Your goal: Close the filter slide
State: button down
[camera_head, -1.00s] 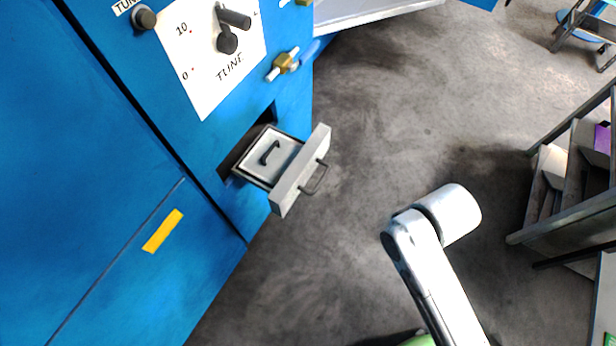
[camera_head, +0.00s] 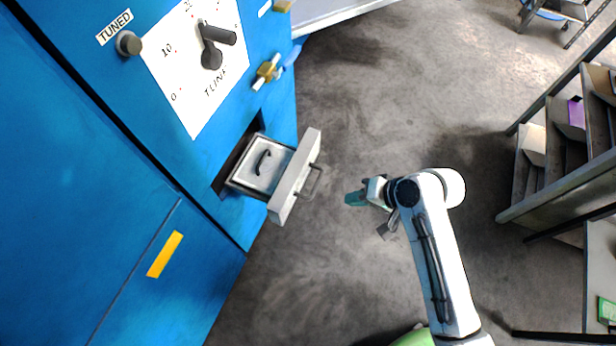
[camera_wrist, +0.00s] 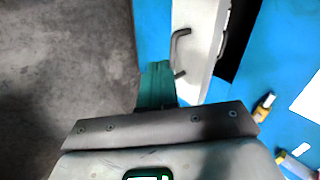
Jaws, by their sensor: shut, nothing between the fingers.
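The filter slide is a drawer pulled out of a blue cabinet (camera_head: 75,190). Its pale grey front plate (camera_head: 293,178) carries a dark bar handle (camera_head: 312,182). Behind the plate lies a square lid (camera_head: 262,165) with a small black handle, and a dark slot opening shows around it. My gripper (camera_head: 357,198), with teal fingers, is shut and empty, to the right of the front plate and apart from it in the head view. In the wrist view the teal fingers (camera_wrist: 157,86) point toward the slide, and the bar handle (camera_wrist: 179,52) appears just beyond them.
Above the slide are a white tune dial panel (camera_head: 200,70) with a dark lever, a brass valve (camera_head: 266,71) and a dark knob (camera_head: 129,43). Grey floor (camera_head: 350,130) is free between cabinet and arm. A shelf rack (camera_head: 570,150) stands at the right.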

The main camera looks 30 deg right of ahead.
jog(key=w+m+t, duration=0.1)
jog(key=w+m, duration=0.1)
send_near(299, 183)
notch_tip(299, 183, down, 4)
jog(key=shift+w+a, duration=0.9)
jog(key=shift+w, duration=0.25)
jog(key=shift+w+a+f, duration=0.1)
jog(key=shift+w+a, duration=0.2)
jog(key=shift+w, duration=0.1)
jog(key=w+a+b, duration=0.1)
jog(key=w+a, duration=0.2)
jog(key=w, duration=0.2)
jog(key=w+a+b, duration=0.1)
jog(key=w+a, duration=0.3)
jog(key=w, duration=0.1)
jog(key=w+a+b, duration=0.1)
jog(key=w+a, duration=0.3)
jog(key=w, duration=0.1)
jog(key=shift+w, duration=0.25)
jog(key=shift+w+a, duration=0.1)
jog(key=shift+w, duration=0.15)
jog(key=shift+w+a, duration=0.1)
jog(key=shift+w, duration=0.1)
jog(key=shift+r+y, duration=0.25)
jog(key=shift+y, duration=0.05)
